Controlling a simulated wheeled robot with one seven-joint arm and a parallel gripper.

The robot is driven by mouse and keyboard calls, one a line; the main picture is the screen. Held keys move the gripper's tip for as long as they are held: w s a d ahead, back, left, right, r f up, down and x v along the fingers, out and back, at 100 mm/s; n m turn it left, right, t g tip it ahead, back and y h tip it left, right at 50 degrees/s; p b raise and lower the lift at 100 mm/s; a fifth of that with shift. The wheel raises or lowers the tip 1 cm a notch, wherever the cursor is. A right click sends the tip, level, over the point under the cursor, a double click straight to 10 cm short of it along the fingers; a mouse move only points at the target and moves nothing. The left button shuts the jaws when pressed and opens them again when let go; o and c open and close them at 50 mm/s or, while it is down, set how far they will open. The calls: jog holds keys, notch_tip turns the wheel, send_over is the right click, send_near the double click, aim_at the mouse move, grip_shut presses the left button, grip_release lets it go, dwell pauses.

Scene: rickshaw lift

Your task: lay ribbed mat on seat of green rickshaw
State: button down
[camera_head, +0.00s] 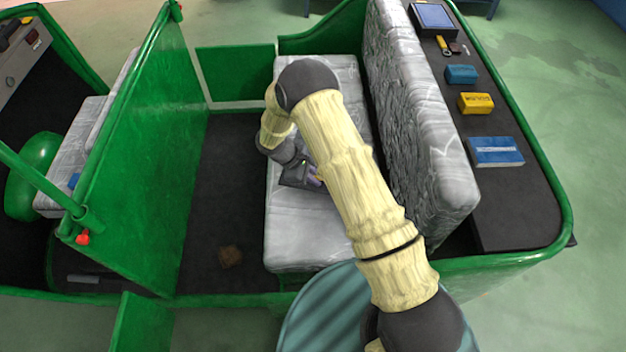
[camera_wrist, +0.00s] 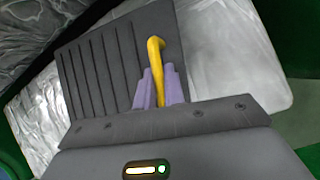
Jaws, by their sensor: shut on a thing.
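The ribbed mat (camera_wrist: 95,70) is a dark grey panel with parallel grooves on its left part and a plain strip on the right. In the wrist view it is in front of the pale grey seat, which shows around it; I cannot tell if it touches. A yellow bent handle (camera_wrist: 155,58) stands over the mat between the purple fingers of my gripper (camera_wrist: 158,88), which is shut on it. In the head view my gripper (camera_head: 315,179) is over the middle of the green rickshaw's rear seat (camera_head: 302,235); my arm hides most of the mat there.
The tall grey backrest (camera_head: 415,120) stands right of my arm. Behind it, a dark shelf holds a blue box (camera_head: 496,151), a yellow box (camera_head: 476,103) and small items. A green partition (camera_head: 140,150) stands left, past the dark footwell (camera_head: 225,190).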

notch_tip(320, 180, down, 8)
jog(key=b, duration=0.5)
jog(key=shift+w, duration=0.1)
jog(key=shift+a+f+b, duration=0.1)
jog(key=shift+f+b, duration=0.55)
jog(key=shift+b, duration=0.1)
jog(key=shift+f+b, duration=0.35)
jog(key=shift+f, duration=0.2)
grip_release()
jog(key=shift+p+v, duration=1.3)
jog(key=shift+v, duration=2.6)
dwell(1.4)
